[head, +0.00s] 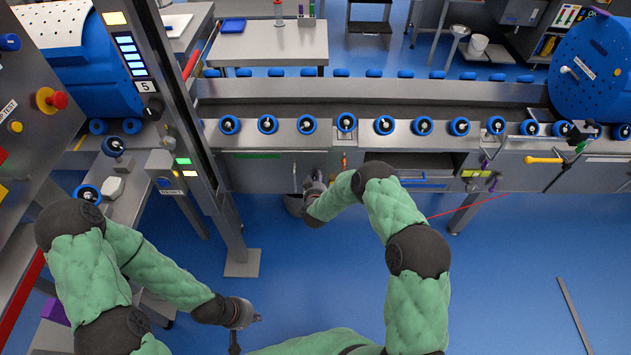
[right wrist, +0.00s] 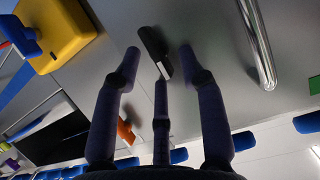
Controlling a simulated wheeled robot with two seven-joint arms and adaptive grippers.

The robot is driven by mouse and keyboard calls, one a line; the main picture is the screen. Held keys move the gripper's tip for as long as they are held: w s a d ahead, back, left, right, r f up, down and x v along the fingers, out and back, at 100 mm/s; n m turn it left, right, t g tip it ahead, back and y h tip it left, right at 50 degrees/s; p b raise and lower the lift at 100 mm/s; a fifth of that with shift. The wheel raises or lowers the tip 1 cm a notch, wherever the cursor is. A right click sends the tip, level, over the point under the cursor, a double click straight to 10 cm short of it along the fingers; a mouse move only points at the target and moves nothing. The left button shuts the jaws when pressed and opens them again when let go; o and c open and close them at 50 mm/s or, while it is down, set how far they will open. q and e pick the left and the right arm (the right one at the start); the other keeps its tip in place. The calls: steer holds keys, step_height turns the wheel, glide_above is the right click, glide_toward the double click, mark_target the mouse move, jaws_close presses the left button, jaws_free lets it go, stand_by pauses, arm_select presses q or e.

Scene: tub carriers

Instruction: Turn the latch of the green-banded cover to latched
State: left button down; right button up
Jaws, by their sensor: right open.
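The green-banded cover (head: 262,172) is a grey panel under the roller conveyor, with a green strip along its top edge. A metal bar handle (head: 295,178) stands on it; it also shows in the right wrist view (right wrist: 258,45). My right gripper (head: 316,182) is just right of this handle. In the right wrist view its fingers (right wrist: 160,65) are open and spread around a small black latch (right wrist: 154,50) with a pale side, which lies slanted. I cannot tell whether they touch. The gripper hides the latch in the head view. My left gripper (head: 252,318) is low, away from the cover.
An orange lever (head: 344,160) is right of the cover, and an open bay (head: 415,162) lies beyond it. A yellow block (right wrist: 52,35) sticks out near the latch. A grey post (head: 225,215) rises at left.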

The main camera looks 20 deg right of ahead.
steer(key=shift+c, duration=0.3)
jaws_close()
steer(key=shift+d, duration=0.1)
steer(key=f+m+t+y+b, duration=0.1)
steer(key=m, duration=0.3)
steer(key=d+m+t+y+b, duration=0.1)
steer(key=m+t+y, duration=0.1)
steer(key=m, duration=0.3)
steer(key=f+m+t+y, duration=0.1)
steer(key=m+t+y, duration=0.1)
steer(key=m, duration=0.2)
steer(key=shift+s+d+f+b, duration=0.25)
steer(key=shift+s+f+b, duration=0.05)
steer(key=shift+b, duration=0.1)
steer(key=shift+m, duration=0.4)
stand_by(0.3)
